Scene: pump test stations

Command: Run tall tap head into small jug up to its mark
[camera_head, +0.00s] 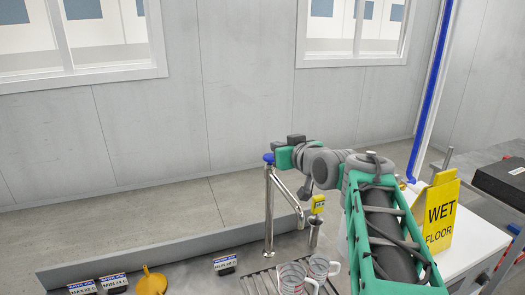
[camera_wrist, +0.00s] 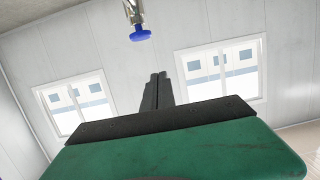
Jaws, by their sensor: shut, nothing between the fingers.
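The tall tap (camera_head: 269,215) stands at the bench's back. It has a blue knob (camera_head: 268,158) on top and a slanting metal spout. The blue knob also shows in the wrist view (camera_wrist: 140,36). My gripper (camera_wrist: 158,76) is shut and empty, with the knob past its fingertips and no clear contact. In the head view, my gripper (camera_head: 284,157) is beside the knob, its fingertips hard to make out. Two clear jugs stand below: one with red marks (camera_head: 291,276), cut off by the lower edge, and another (camera_head: 318,265) behind it. I cannot tell which is smaller or see any water.
A wire rack (camera_head: 258,284) lies by the jugs. A metal fitting with a yellow tag (camera_head: 318,204) stands right of the tap. A yellow funnel (camera_head: 152,281) and several labelled blocks (camera_head: 225,265) are at left. A yellow wet floor sign (camera_head: 441,212) stands at right.

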